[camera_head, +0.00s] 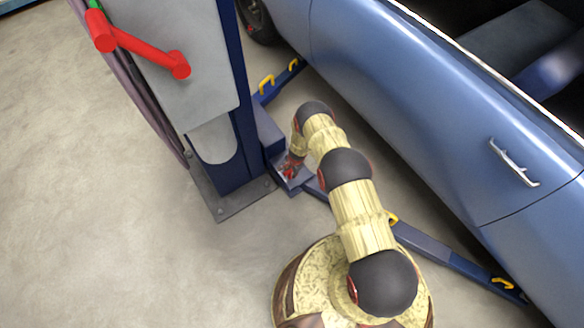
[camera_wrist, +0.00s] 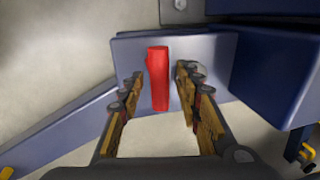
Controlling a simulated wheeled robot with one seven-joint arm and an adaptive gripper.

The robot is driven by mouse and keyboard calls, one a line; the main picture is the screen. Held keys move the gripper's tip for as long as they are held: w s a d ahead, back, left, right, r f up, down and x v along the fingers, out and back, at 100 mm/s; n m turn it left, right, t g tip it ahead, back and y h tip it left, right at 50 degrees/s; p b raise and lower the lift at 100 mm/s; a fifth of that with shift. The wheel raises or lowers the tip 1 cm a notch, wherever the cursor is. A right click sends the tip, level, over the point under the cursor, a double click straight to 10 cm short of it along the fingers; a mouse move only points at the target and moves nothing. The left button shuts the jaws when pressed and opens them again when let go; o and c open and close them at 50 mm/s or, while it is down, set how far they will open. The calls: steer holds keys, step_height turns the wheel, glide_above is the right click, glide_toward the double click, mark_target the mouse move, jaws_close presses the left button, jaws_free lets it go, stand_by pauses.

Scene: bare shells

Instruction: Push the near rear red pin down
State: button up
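The red pin (camera_wrist: 158,78) stands up from the blue-grey block (camera_wrist: 214,62) at the foot of the lift post in the wrist view. My gripper (camera_wrist: 160,80) is open, with one finger on each side of the pin. Gaps show between the pin and both fingers, and I see no grip on it. In the head view, my gripper (camera_head: 291,168) is low over the block (camera_head: 291,184) beside the post. Red shows there, but it is too small to tell pin from gripper parts.
A blue lift post (camera_head: 240,110) with a red lever (camera_head: 145,48) stands left of the block. Blue lift arms (camera_head: 440,255) with yellow handles run under the blue car (camera_head: 420,90) at the right. Concrete floor (camera_head: 80,220) is clear at the left.

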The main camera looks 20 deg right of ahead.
step_height(320, 180, up, 12)
steer(key=s, duration=0.2)
steer(key=shift+d+f, duration=0.25)
steer(key=shift+d, duration=0.05)
stand_by(0.3)
stand_by(0.5)
steer(key=s+a+r+n+g+y, duration=0.1)
steer(key=s+a+r+n+g, duration=0.15)
steer(key=s, duration=0.35)
steer(key=s+a+r+n+g+y, duration=0.1)
steer(key=s+a+r+n, duration=0.15)
steer(key=s, duration=0.25)
steer(key=s+r+n+p, duration=0.1)
steer(key=s+r+n, duration=0.2)
steer(key=r, duration=1.3)
steer(key=s+r+n, duration=0.3)
steer(key=r, duration=1.3)
steer(key=s+d+r+n+t+h, duration=0.1)
steer(key=s+r, duration=0.4)
steer(key=r, duration=0.7)
steer(key=s+d+r+n+t+p, duration=0.1)
steer(key=s+r, duration=0.5)
steer(key=r, duration=0.6)
steer(key=s+d+r+n+t+h+p, duration=0.1)
steer(key=s+r+t, duration=0.4)
steer(key=r, duration=0.7)
steer(key=shift+s+d+h, duration=0.3)
steer(key=shift+s+d, duration=0.05)
steer(key=shift+d, duration=0.45)
